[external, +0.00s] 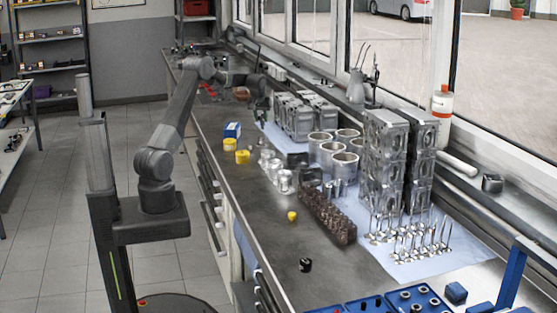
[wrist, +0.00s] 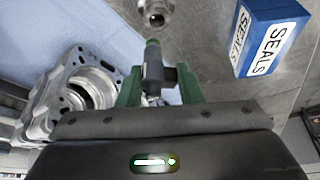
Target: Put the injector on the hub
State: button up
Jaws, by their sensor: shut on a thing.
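My gripper (wrist: 160,78) has green fingers, shut on the injector (wrist: 153,66), a small dark grey cylinder with a green tip pointing away from the gripper. A round metal part with a central bore (wrist: 156,12), which looks like the hub, lies just beyond the tip at the top edge of the wrist view and is partly cut off. The injector appears apart from it. In the external view my gripper (external: 262,95) is over the far part of the bench; the injector and hub are too small to tell there.
A blue SEALS box (wrist: 272,38) stands right of the gripper in the wrist view; it also shows in the external view (external: 232,130). A metal housing (wrist: 85,88) is close on the left, on blue cloth. Cylinder liners (external: 325,148) and stacked blocks (external: 385,150) crowd the window side.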

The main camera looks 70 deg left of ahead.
jog(key=shift+f+p, duration=0.3)
jog(key=shift+f, duration=1.55)
jog(key=shift+f, duration=0.1)
jog(key=o, duration=1)
jog(key=b+v, duration=0.2)
jog(key=v, duration=1)
